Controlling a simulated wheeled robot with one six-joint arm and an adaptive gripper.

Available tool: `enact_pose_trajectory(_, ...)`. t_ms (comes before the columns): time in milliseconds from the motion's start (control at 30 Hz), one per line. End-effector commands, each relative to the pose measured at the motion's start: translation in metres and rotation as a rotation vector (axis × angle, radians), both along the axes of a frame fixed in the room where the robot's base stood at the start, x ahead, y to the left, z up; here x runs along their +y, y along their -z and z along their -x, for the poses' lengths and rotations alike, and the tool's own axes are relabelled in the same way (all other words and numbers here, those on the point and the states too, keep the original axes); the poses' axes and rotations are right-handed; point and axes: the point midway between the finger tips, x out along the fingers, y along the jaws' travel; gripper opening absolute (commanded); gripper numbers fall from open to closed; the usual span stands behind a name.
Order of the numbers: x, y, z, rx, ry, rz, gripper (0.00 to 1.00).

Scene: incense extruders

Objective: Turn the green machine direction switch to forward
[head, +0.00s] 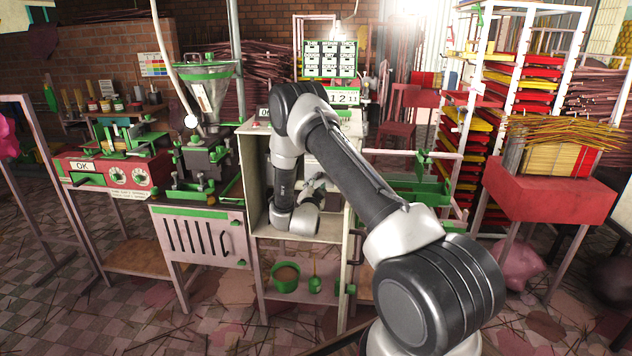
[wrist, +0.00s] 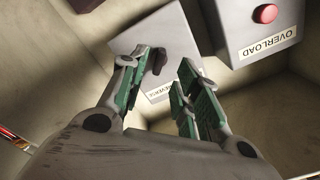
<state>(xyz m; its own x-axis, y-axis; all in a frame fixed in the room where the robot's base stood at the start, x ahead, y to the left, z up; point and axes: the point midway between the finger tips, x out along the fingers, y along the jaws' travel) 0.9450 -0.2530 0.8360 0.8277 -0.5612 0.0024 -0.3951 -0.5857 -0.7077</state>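The direction switch is a grey box (wrist: 180,42) with a dark knob (wrist: 157,62) in the wrist view. A label reading REVERSE (wrist: 160,92) shows at its lower edge, partly covered by my fingers. I cannot tell which position the knob points to. My gripper (wrist: 165,72) is open, its green-padded fingers spread on either side of the knob in the picture. The fingers look empty, and contact with the knob cannot be told. In the head view my gripper (head: 317,184) is inside the pale open cabinet (head: 256,185), where the switch is hidden.
A grey box labelled OVERLOAD (wrist: 240,28) with a red button (wrist: 265,13) sits close right of the switch. The cabinet walls enclose my gripper. A green pot (head: 285,279) stands on the shelf below. A hopper machine (head: 205,95) is left of the cabinet.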

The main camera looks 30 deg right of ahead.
Motion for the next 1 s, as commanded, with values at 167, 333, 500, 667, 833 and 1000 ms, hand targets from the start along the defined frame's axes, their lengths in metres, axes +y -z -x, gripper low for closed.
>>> enact_pose_trajectory(167,-0.017,0.001,-0.024,0.001,0.001,0.0,0.32)
enact_pose_trajectory(333,-0.025,0.0,-0.038,0.001,-0.001,0.0,0.32)
enact_pose_trajectory(500,-0.027,0.0,-0.04,0.002,-0.002,0.0,0.32)
enact_pose_trajectory(667,-0.026,0.0,-0.04,0.002,-0.002,0.0,0.25)
enact_pose_trajectory(833,-0.026,0.0,-0.04,0.002,-0.002,0.0,0.0)
enact_pose_trajectory(1000,-0.026,0.0,-0.039,0.003,-0.001,0.0,0.0)
